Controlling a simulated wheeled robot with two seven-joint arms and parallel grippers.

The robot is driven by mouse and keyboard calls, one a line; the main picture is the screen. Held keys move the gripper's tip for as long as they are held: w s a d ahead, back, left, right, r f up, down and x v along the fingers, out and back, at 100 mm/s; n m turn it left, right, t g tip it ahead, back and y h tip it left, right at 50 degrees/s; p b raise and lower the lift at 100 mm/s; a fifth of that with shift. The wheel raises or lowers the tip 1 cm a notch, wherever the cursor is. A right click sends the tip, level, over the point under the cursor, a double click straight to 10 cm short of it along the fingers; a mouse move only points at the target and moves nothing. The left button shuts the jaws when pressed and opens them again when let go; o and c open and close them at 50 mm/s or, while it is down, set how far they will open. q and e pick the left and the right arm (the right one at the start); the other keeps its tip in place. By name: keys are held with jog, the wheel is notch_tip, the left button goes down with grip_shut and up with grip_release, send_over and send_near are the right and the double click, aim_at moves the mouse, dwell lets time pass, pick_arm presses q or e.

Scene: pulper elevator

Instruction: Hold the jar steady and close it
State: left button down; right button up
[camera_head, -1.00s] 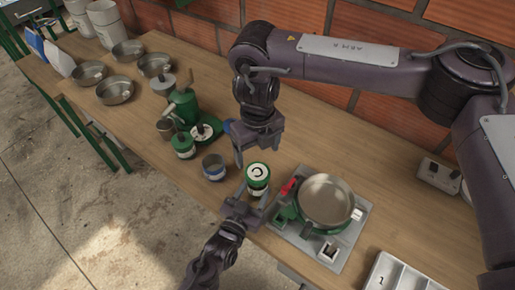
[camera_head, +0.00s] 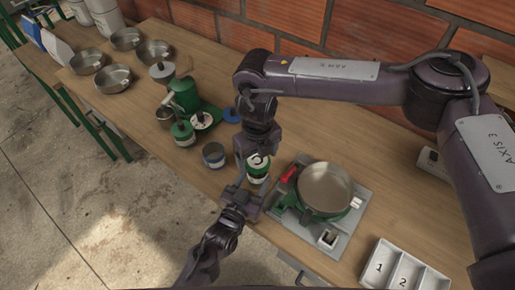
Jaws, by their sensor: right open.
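The jar (camera_head: 257,173) is upright on the wooden table, with a green band and a white label. A dark curved mark on white shows on its top (camera_head: 259,160), partly covered by my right gripper. My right gripper (camera_head: 256,157) comes from above and is open, with its fingers around the upper part of the jar; I cannot tell whether they touch it. My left gripper (camera_head: 245,192) reaches in from the front, low at the jar's near side. Its fingers are partly hidden, and I cannot tell whether they are shut on the jar.
A pan (camera_head: 325,187) on a grey and green base stands close at right. An open blue-banded tin (camera_head: 213,156) stands just left of the jar. A green machine (camera_head: 186,95) and several metal bowls (camera_head: 127,39) are farther left. A numbered white tray (camera_head: 400,266) is at lower right.

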jog(key=shift+f, duration=0.1)
jog(key=c, duration=1)
jog(key=m, duration=0.5)
jog(key=shift+m, duration=0.3)
jog(key=m, duration=1.5)
jog(key=o, duration=1.2)
jog(key=shift+c, duration=0.2)
